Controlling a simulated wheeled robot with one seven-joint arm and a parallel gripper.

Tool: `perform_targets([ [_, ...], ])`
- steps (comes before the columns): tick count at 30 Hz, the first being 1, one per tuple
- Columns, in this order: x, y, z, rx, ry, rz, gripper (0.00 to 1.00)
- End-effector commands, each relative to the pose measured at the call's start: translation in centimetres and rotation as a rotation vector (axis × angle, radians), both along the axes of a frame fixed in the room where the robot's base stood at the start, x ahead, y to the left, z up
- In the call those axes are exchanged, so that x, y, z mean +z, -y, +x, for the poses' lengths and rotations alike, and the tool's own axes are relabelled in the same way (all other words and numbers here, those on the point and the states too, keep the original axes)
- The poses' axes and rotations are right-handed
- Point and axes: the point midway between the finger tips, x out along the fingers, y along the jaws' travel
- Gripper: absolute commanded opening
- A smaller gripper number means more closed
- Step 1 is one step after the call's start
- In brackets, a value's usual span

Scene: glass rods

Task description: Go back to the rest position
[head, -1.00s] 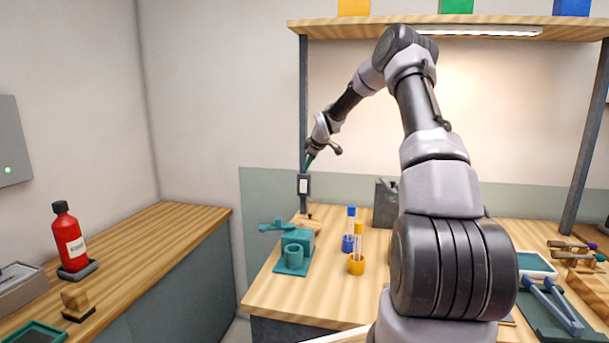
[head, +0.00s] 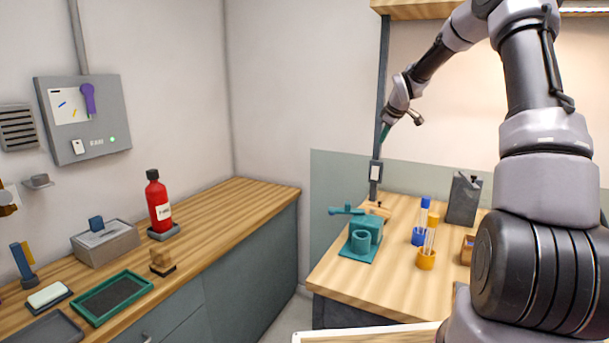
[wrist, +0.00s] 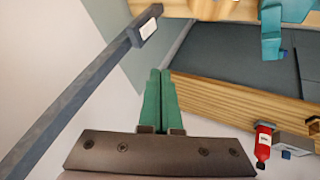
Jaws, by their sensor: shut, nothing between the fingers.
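My gripper (head: 384,132) is raised above the left part of the workbench, beside the grey shelf post, with its tip pointing down. In the wrist view its two green fingers (wrist: 159,98) are together with nothing between them. No object is held in it. My arm reaches up from the right side of the head view and bends down to the left.
The grey post (head: 382,90) is close to my gripper. A red bottle (head: 159,203) stands on the left counter (head: 225,205).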

Motion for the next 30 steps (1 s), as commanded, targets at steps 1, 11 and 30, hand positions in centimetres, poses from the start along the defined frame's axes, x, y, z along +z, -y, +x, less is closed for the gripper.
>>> perform_targets([
  [1, 2.2, -1.0, -1.9, -0.029, -0.004, 0.001, 0.00],
  [11, 11.4, -4.6, -16.6, -0.339, -0.050, 0.123, 0.00],
  [30, 14.6, -8.1, -45.5, -0.884, -0.126, 0.704, 0.00],
])
